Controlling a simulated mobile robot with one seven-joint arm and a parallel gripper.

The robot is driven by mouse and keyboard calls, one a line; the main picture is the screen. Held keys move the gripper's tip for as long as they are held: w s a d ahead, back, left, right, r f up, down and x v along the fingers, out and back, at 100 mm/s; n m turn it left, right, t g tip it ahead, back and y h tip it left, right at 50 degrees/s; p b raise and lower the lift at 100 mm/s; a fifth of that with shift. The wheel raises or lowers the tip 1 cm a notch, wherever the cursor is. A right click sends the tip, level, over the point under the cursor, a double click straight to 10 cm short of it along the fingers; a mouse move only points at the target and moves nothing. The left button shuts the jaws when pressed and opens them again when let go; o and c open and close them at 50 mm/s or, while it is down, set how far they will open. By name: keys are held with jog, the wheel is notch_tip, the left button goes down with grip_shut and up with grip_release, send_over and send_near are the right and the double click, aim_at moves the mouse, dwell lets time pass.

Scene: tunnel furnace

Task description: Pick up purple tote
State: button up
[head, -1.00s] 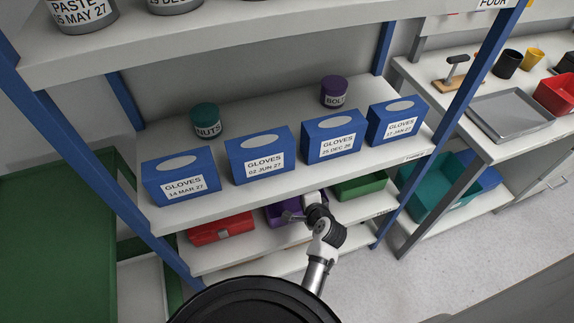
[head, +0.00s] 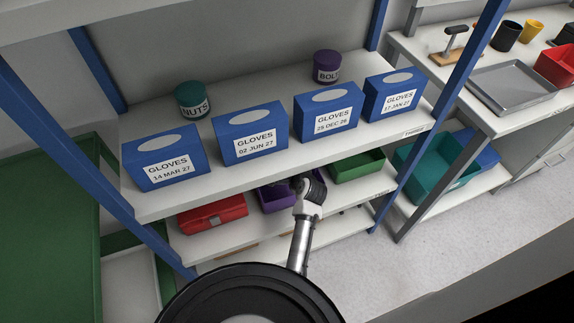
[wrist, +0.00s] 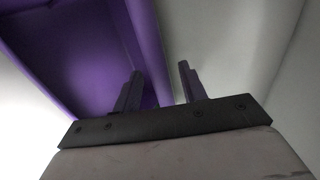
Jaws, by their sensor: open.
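The purple tote (head: 275,198) sits on the lower shelf between a red tote and a green tote. In the head view my arm hides its right part. In the wrist view the tote (wrist: 75,45) fills the upper left, with its wall and rim close to the fingers. My gripper (wrist: 160,85) is open. Its left finger overlaps the tote's inner side in the picture and its right finger is over the pale surface outside, so the rim runs between them. I cannot tell whether either finger touches it. The fingertips are hidden in the head view.
The red tote (head: 213,213) is to the left and the green tote (head: 357,166) to the right on the same shelf. The upper shelf (head: 230,181), with several glove boxes, hangs over them. A blue post (head: 443,110) stands at the right. A teal tote (head: 436,172) is beyond it.

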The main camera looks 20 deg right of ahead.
jog(key=shift+w+f, duration=0.2)
jog(key=shift+w, duration=0.1)
grip_shut()
dwell(0.5)
jog(key=shift+r, duration=0.2)
notch_tip(320, 180, up, 3)
jog(key=p, duration=0.2)
jog(key=shift+f+p, duration=0.2)
jog(key=shift+p, duration=0.15)
jog(key=shift+f, duration=0.15)
